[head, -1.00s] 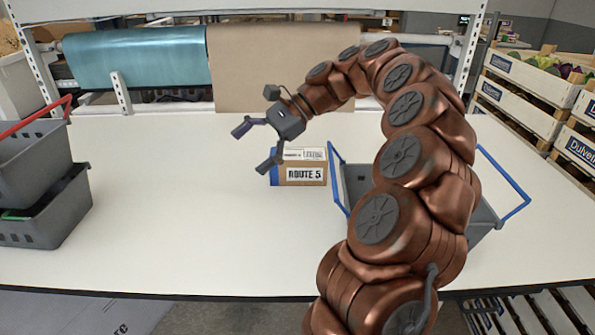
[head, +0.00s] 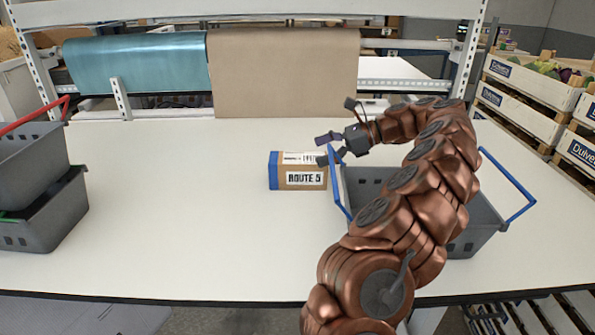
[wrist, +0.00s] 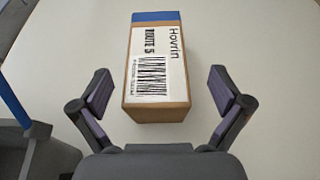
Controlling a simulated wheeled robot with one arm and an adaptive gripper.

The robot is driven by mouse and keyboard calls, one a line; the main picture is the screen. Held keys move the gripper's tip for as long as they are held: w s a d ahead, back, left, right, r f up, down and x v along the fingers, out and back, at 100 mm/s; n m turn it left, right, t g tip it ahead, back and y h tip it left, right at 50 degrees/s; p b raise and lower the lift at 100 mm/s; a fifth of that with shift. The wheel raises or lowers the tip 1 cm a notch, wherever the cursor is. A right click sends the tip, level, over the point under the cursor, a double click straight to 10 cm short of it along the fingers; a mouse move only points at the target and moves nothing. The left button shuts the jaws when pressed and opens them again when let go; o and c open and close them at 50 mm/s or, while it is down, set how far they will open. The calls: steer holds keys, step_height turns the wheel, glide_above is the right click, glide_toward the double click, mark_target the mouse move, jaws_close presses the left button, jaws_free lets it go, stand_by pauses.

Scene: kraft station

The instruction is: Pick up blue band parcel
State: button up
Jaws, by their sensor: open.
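The blue band parcel (head: 298,172) is a brown cardboard box with a blue band at its left end and a "ROUTE 5" label. It sits on the white table, left of the grey basket with blue handles. In the wrist view the parcel (wrist: 157,72) lies straight ahead, its blue band at the far end. My gripper (head: 325,149) is at the parcel's right end. Its fingers (wrist: 160,92) are open, one to each side of the parcel's near end, with gaps and nothing held. In the head view the fingertips overlap the parcel's upper right corner.
The grey basket (head: 484,232) with blue handles stands close to the parcel's right, partly behind my arm. Stacked grey baskets (head: 45,232) stand at the left. Paper rolls (head: 285,75) hang at the back. The table (head: 180,235) left of the parcel is clear.

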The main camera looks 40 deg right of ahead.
mark_target(304, 157)
steer(key=shift+p+x, duration=0.3)
steer(key=shift+x, duration=2.7)
steer(key=shift+s+a, duration=0.1)
steer(key=shift+a, duration=0.05)
steer(key=c, duration=1.5)
